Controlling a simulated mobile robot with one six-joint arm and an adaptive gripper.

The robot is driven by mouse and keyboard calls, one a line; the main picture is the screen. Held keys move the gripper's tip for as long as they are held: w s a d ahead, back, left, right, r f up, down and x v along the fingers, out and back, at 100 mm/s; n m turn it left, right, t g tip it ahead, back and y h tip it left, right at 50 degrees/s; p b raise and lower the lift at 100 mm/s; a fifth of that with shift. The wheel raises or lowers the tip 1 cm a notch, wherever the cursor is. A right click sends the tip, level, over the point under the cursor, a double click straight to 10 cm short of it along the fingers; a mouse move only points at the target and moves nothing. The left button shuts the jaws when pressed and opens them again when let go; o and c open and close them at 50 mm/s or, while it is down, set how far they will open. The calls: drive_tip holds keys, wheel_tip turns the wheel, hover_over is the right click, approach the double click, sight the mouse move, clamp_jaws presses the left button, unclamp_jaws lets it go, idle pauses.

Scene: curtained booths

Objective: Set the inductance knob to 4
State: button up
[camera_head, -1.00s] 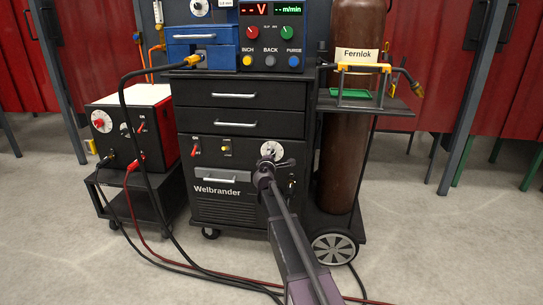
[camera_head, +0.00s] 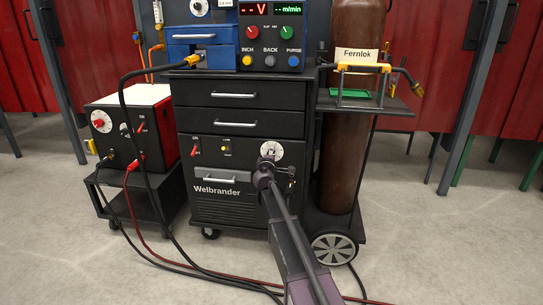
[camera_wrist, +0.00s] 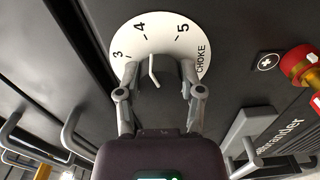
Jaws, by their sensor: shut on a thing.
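The inductance dial is a white round plate (camera_wrist: 161,22) with the marks 3, 4, 5 and CHOKE showing in the wrist view. It also shows on the lower right front of the black Welbrander cabinet in the head view (camera_head: 271,149). The dark knob (camera_wrist: 170,74) sits at its middle, with a pale bent pointer line that leans up and slightly left, toward the 4 mark. My gripper (camera_wrist: 157,80) is shut on the knob, one finger on each side. The lower part of the dial is hidden by my gripper.
A red and brass fitting (camera_wrist: 302,68) and a cabinet handle (camera_wrist: 250,135) are near my gripper in the wrist view. A brown gas cylinder (camera_head: 345,165) stands to the right. The floor in front carries cables (camera_head: 225,282).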

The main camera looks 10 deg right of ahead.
drive_tip(key=o, duration=1.2)
drive_tip(key=shift+w+d, duration=0.1)
drive_tip(key=shift+w, duration=0.05)
drive_tip(key=shift+c, duration=0.2)
drive_tip(key=shift+s, duration=0.25)
drive_tip(key=v, duration=1.1)
drive_tip(key=shift+s, duration=0.3)
